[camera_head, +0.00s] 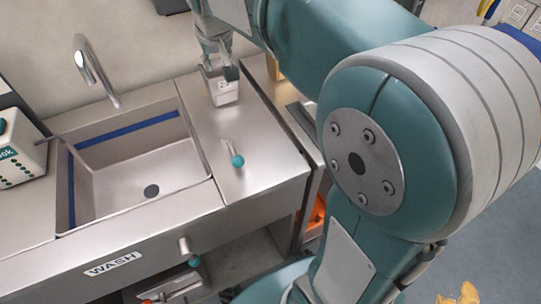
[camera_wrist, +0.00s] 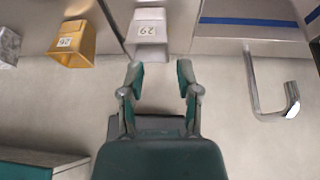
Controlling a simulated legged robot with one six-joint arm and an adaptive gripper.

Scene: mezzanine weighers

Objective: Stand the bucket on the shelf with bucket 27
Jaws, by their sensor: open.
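A pale grey bucket (camera_head: 223,92) stands upright on the steel counter to the right of the sink. It also shows in the wrist view (camera_wrist: 147,28), top centre, with a numbered label too small to read surely. My gripper (camera_wrist: 160,80) is open and empty, its two fingers apart and pointing toward this bucket. In the head view my gripper (camera_head: 222,66) is close to the bucket's top and partly overlaps it; I cannot tell whether they touch. A yellow bucket (camera_wrist: 74,43) with a label stands to its left in the wrist view. I cannot make out a bucket 27.
The sink basin (camera_head: 140,165) with its curved tap (camera_head: 95,70) lies left of the bucket. A teal-knobbed lever (camera_head: 237,160) stands on the counter in front. A speckled grey container (camera_wrist: 8,46) is at the wrist view's left edge. My arm hides much of the right side.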

